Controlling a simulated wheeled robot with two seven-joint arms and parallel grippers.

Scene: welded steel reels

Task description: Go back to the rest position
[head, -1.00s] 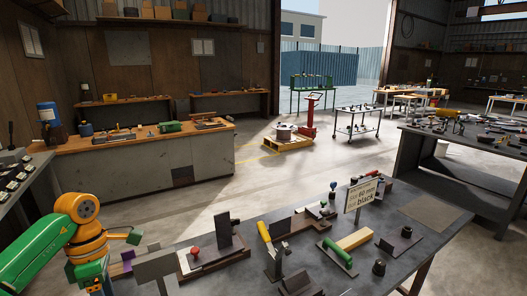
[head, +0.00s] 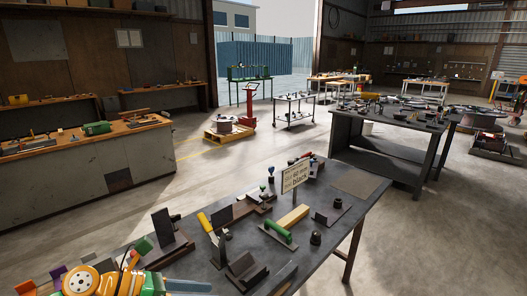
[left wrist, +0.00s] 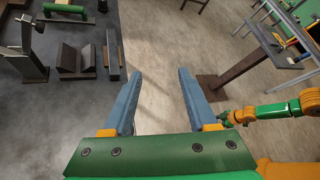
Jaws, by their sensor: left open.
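My left arm comes in at the bottom left of the head view, where its orange-and-green wrist (head: 95,280) is low over the near corner of the dark workbench (head: 215,262). In the left wrist view my left gripper (left wrist: 183,72) is open. Its two blue-grey fingers are apart, with only bare floor showing between them. The bench top (left wrist: 75,120) lies to the left of the fingers, with a dark V-shaped block (left wrist: 76,58) on it. A green-and-orange arm, apparently my right one, shows at the right of the wrist view. I cannot make out its gripper.
A wooden-topped counter (head: 90,145) stands at the left and a second dark table (head: 385,130) at the right. Open floor (head: 215,170) lies between.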

